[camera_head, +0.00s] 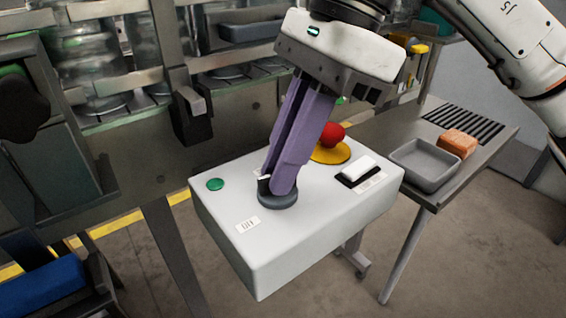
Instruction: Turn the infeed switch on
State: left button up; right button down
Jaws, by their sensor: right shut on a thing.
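A white control box (285,245) stands in the middle of the view. A dark round rotary switch (278,199) sits on its top near the front, with a small label (248,225) beside it. My right gripper (275,187) comes down from above, and its purple fingers are shut on the switch knob. The fingers hide much of the knob, so which way it points is hard to tell. A white rocker switch (358,167) in a black frame sits at the right of the box top. My left gripper is not in view.
A red mushroom button (332,134) on a yellow base sits behind the fingers. A green button (215,184) is at the left of the box top. At the right, a table holds a grey tray (425,173) and an orange block (457,143). A machine stands behind.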

jog(key=shift+f+m+t+b, duration=0.1)
jog(key=shift+m+t+b, duration=0.35)
jog(key=shift+m, duration=0.55)
jog(key=m+t+b, duration=0.1)
jog(key=m+b, duration=0.1)
jog(key=m, duration=0.1)
jog(key=shift+s+m+y, duration=0.15)
jog(key=shift+m+y, duration=0.15)
jog(key=m+t+b, duration=0.2)
jog(key=m, duration=0.2)
jog(key=shift+s, duration=0.15)
jog(key=m+t+h+b, duration=0.1)
jog(key=m, duration=0.2)
jog(key=shift+s+m+b, duration=0.1)
jog(key=shift+m+b, duration=0.2)
jog(key=shift+a+m+t+h+b, duration=0.1)
jog(key=shift+m+t+h+b, duration=0.25)
jog(key=shift+m, duration=0.65)
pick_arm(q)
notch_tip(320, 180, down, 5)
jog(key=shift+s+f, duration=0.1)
